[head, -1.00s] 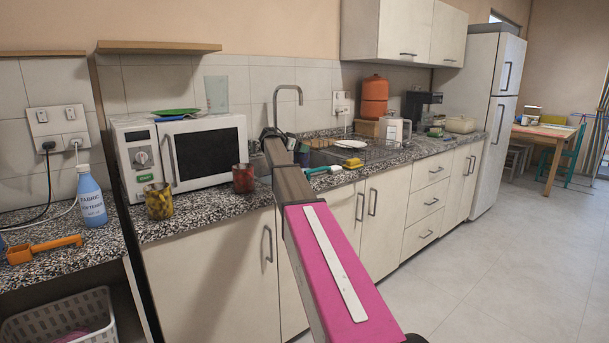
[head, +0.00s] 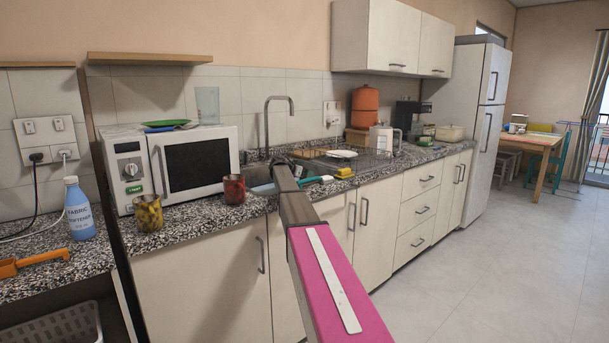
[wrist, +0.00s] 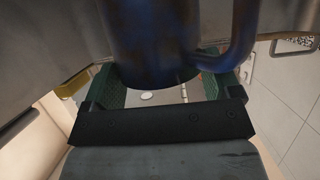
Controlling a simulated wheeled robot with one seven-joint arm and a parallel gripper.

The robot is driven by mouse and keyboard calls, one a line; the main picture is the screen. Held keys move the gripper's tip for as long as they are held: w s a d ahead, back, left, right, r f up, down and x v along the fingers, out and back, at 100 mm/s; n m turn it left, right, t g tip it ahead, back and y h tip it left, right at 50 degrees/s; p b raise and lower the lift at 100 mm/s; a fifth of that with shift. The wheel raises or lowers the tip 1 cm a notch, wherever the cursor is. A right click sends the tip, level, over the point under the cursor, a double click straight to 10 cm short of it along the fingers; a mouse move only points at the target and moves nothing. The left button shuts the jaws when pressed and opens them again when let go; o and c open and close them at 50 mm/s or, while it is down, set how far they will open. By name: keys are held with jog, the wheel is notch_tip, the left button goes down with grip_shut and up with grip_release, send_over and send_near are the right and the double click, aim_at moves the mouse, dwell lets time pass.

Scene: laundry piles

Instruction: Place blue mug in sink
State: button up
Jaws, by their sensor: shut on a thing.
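The blue mug (wrist: 165,38) is dark blue with rusty patches and a handle on the right in the wrist view. My gripper (wrist: 162,82) is shut on it, with green finger pads at either side of the mug. In the head view my arm hides the mug and most of the gripper. The arm reaches over the counter to the sink (head: 257,177), whose basin is partly covered by the arm. Grey metal surfaces surround the mug in the wrist view. I cannot tell whether the mug touches the sink.
A tall faucet (head: 267,120) stands behind the sink. A red mug (head: 234,189) and a yellow patterned mug (head: 149,212) stand in front of the microwave (head: 180,163). A brush (head: 314,180), a yellow sponge (head: 345,172) and a plate (head: 341,154) lie right of my arm. Floor at right is clear.

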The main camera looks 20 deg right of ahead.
jog(key=shift+f, duration=0.55)
jog(key=o, duration=1.2)
jog(key=shift+o, duration=0.2)
jog(key=shift+r, duration=0.1)
jog(key=shift+r, duration=0.4)
jog(key=v, duration=1.2)
